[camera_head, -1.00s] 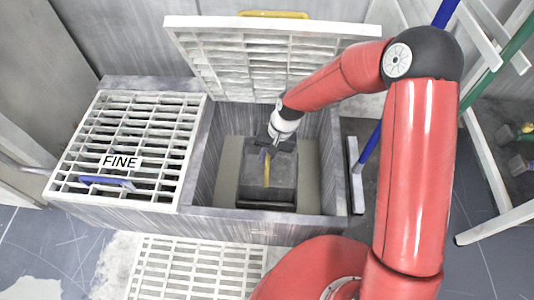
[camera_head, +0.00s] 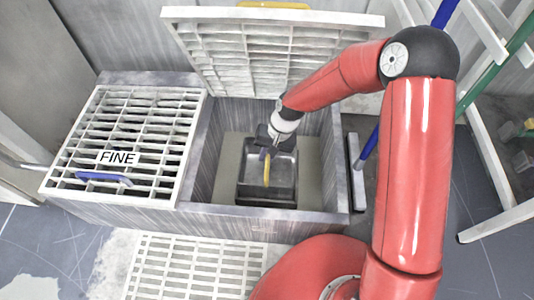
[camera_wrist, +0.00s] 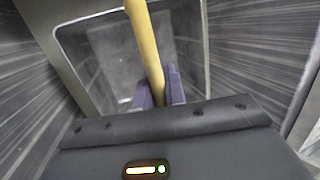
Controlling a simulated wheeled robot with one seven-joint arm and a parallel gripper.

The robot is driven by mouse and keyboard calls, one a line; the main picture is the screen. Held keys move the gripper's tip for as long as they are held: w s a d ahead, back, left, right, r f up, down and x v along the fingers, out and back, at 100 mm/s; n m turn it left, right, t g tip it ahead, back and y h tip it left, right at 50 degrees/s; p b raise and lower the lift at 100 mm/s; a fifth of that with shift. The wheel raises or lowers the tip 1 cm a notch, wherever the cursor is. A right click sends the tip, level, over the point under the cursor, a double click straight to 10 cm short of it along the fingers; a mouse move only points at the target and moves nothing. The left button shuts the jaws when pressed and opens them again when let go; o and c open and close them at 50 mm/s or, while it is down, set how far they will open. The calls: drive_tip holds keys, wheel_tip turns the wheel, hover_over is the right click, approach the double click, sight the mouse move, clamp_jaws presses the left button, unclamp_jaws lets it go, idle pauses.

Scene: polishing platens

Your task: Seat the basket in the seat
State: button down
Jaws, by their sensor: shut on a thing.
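The basket (camera_head: 284,172) is a dark grey open box with a yellow handle (camera_head: 267,173). It is inside the open pit, over the pit's pale floor (camera_head: 227,178). My gripper (camera_head: 265,155) reaches down into the pit and is shut on the handle. In the wrist view the purple fingers of my gripper (camera_wrist: 160,88) clasp the yellow handle (camera_wrist: 141,40), with the basket (camera_wrist: 95,60) below. The seat is hidden under the basket, and I cannot tell whether the basket touches the bottom.
A raised white grate lid (camera_head: 245,50) stands behind the pit. A closed grate marked FINE (camera_head: 125,125) lies at the left. A blue-handled tool (camera_head: 356,170) stands just right of the pit.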

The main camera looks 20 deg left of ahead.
drive_tip(key=shift+f+b, duration=0.75)
drive_tip(key=shift+f, duration=0.35)
drive_tip(key=c, duration=1.4)
unclamp_jaws()
drive_tip(key=shift+o, duration=0.2)
drive_tip(key=p+v, duration=0.1)
drive_tip(key=v, duration=0.6)
drive_tip(key=shift+r+p, duration=0.4)
drive_tip(key=shift+w+d, duration=0.1)
